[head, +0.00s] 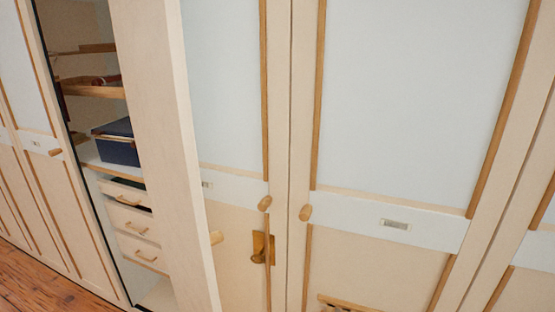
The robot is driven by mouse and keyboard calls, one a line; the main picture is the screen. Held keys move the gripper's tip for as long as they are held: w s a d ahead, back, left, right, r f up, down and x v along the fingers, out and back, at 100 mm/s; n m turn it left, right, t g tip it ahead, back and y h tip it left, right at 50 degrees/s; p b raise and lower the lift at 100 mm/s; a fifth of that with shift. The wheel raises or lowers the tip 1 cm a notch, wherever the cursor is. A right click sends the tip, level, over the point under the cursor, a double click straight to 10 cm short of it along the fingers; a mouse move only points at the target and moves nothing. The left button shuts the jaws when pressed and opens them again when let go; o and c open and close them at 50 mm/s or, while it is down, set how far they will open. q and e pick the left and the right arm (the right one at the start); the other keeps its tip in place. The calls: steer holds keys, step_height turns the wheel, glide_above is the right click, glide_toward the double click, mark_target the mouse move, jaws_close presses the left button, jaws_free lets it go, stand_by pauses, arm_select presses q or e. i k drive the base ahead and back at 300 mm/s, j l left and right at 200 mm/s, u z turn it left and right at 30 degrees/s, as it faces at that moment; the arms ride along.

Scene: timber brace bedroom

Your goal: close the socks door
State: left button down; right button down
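One wardrobe door (160,150) stands open at the left, swung out towards me and seen nearly edge-on. I cannot read any label, so I cannot tell which door is the socks door. Neither gripper is in view.
More panelled doors stand at the far left (50,190) and right edge. A brass plate with a handle (262,248) is on the door face behind the open door. Wooden floor (40,280) shows at bottom left. A wooden piece (345,304) is cut off below.

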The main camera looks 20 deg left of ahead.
mark_target(148, 34)
steer(key=i+l+u, duration=0.15)
steer(key=u, duration=0.3)
steer(key=i+l+u, duration=0.1)
steer(key=l+u, duration=0.35)
steer(key=i+l+u, duration=0.1)
steer(key=u, duration=0.35)
steer(key=l+u, duration=0.7)
steer(key=u, duration=0.2)
